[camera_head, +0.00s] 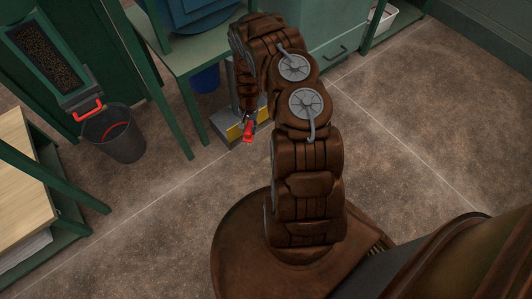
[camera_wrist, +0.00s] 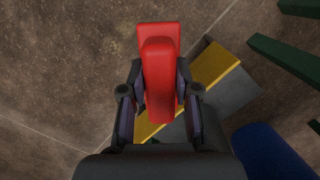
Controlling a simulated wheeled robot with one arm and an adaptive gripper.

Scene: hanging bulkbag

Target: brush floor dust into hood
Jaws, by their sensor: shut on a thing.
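My gripper (camera_head: 249,116) points down near the floor and is shut on a red tool (camera_head: 248,132), which I take to be the brush. In the wrist view the red tool (camera_wrist: 160,85) sits between the two dark fingers (camera_wrist: 158,92); its bristles are hidden. A grey hood with a yellow front edge (camera_head: 234,133) stands on the floor just behind the gripper. In the wrist view its yellow edge (camera_wrist: 218,65) runs diagonally, partly covered by the tool and the fingers. The floor is brown and speckled; I cannot tell dust from its pattern.
A green table (camera_head: 190,52) stands behind the hood, with a blue bin (camera_head: 206,80) under it. A dark bucket (camera_head: 120,143) with a red thing inside stands to the left. A wooden-topped bench (camera_head: 22,185) is at far left. The floor (camera_head: 420,110) to the right is clear.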

